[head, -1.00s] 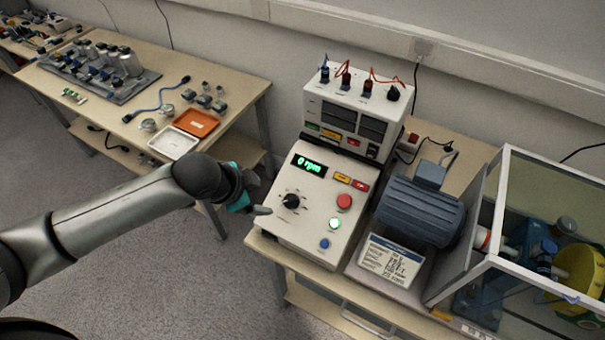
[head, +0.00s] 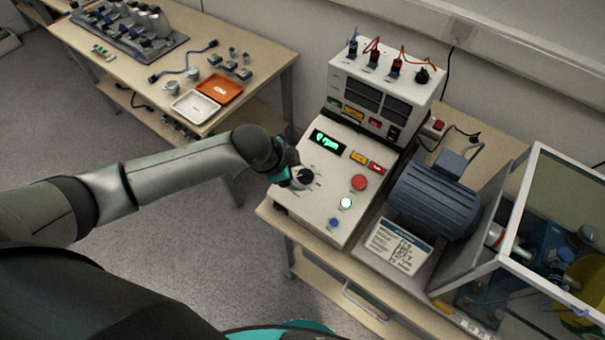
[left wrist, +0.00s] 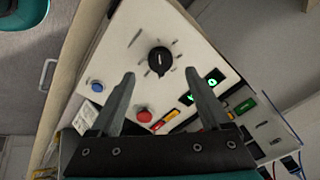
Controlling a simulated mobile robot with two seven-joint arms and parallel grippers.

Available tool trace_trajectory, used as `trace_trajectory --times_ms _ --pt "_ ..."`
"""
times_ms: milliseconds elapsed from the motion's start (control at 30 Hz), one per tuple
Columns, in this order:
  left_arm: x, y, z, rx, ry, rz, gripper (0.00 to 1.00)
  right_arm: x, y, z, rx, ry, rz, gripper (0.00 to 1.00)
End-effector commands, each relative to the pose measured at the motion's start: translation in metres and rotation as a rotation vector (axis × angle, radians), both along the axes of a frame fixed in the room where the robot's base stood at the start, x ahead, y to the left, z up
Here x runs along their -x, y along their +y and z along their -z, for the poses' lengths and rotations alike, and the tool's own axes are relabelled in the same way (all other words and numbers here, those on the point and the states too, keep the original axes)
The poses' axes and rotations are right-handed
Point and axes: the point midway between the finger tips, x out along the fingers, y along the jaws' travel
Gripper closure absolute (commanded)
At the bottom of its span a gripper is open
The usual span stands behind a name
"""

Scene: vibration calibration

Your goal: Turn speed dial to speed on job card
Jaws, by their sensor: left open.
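The black speed dial (head: 304,177) is on the sloped white control panel (head: 318,212), partly hidden by my gripper in the head view. It shows whole in the left wrist view (left wrist: 160,61), with a white pointer line and tick marks around it. My left gripper (head: 290,177) is at the dial's left side. In the left wrist view its open fingers (left wrist: 159,74) point toward the dial, one on each side, with nothing between them gripped. The green display (head: 327,142) appears to read 0 rpm. My right gripper is out of view.
A blue motor (head: 434,196) and a clear-walled guard (head: 515,215) stand to the right. A side table (head: 131,72) with trays is behind my left arm.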

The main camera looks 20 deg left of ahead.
Motion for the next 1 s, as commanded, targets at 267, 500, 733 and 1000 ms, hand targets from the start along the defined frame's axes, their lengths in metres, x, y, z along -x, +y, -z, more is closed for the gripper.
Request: trace_trajectory --times_ms 267,500,733,1000 --pt "-0.016 -0.008 0.033 0.000 0.000 -0.001 0.19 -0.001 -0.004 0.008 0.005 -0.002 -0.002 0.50" --pt "-0.022 -0.011 0.044 0.001 -0.001 0.000 0.19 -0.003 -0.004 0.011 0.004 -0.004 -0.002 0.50" --pt "-0.022 -0.011 0.045 0.000 0.000 0.000 0.19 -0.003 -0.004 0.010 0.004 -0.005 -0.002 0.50" --pt "-0.022 -0.011 0.045 0.000 0.000 0.000 0.41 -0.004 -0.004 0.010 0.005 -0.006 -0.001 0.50"
